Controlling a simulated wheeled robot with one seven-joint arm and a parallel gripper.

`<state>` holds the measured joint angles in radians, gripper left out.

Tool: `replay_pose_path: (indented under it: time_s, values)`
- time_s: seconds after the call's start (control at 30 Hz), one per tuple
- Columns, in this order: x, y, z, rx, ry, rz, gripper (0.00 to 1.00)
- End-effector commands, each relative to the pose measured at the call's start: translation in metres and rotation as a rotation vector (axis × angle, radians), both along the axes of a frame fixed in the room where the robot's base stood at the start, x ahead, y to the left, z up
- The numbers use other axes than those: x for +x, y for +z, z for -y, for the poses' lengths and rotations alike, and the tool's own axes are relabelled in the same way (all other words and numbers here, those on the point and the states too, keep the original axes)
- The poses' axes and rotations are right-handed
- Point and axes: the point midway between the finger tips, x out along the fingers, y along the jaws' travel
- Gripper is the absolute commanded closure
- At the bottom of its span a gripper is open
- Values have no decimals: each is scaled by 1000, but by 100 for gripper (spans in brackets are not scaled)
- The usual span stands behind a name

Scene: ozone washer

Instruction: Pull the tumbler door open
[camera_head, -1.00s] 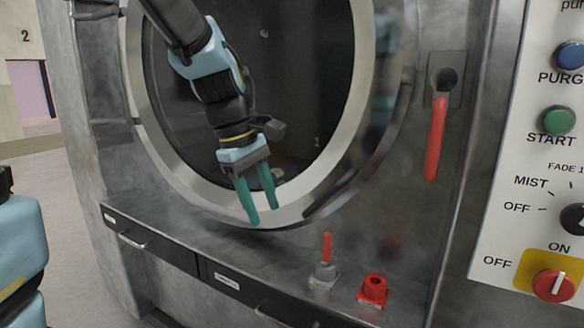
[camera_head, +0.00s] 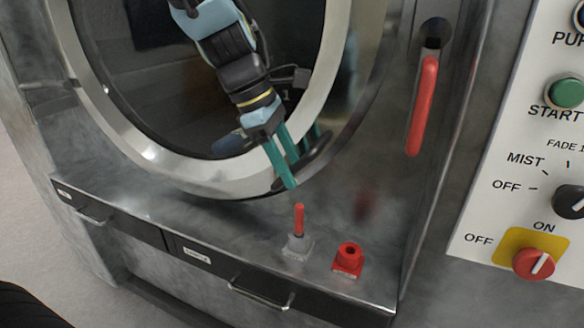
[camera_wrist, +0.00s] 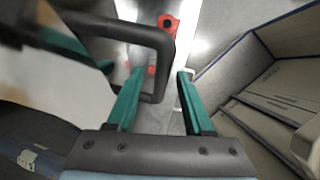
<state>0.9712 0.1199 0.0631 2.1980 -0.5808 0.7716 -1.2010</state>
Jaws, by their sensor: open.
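The tumbler door (camera_head: 200,178) is a round pale metal ring with dark glass; it looks closed against the machine. A dark loop-shaped door handle (camera_head: 320,155) sits at its lower right and shows large in the wrist view (camera_wrist: 125,30). My gripper (camera_head: 293,172) is open at this handle, fingers pointing down. In the wrist view my gripper (camera_wrist: 160,76) has teal fingers, and the outer bar of the handle shows between them, nearer the left finger. I cannot tell whether a finger touches it.
A long red lever (camera_head: 422,105) hangs right of the door. Drawers with handles (camera_head: 262,296) lie underneath. A control panel (camera_head: 485,215) is at the right.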

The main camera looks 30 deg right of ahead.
Motion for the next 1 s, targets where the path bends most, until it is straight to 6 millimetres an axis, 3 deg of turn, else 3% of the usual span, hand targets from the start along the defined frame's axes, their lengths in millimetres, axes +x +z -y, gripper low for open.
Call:
replay_pose_path:
  time_s: [0.17, 0.47, 0.9, 1.0]
  values:
    - [-3, -11, 4, 1, -1, 0, 48]
    - [-3, -13, 4, 0, -1, 1, 49]
    - [-3, -12, 4, 0, -1, 1, 98]
    - [-3, -12, 4, 0, -1, 0, 100]
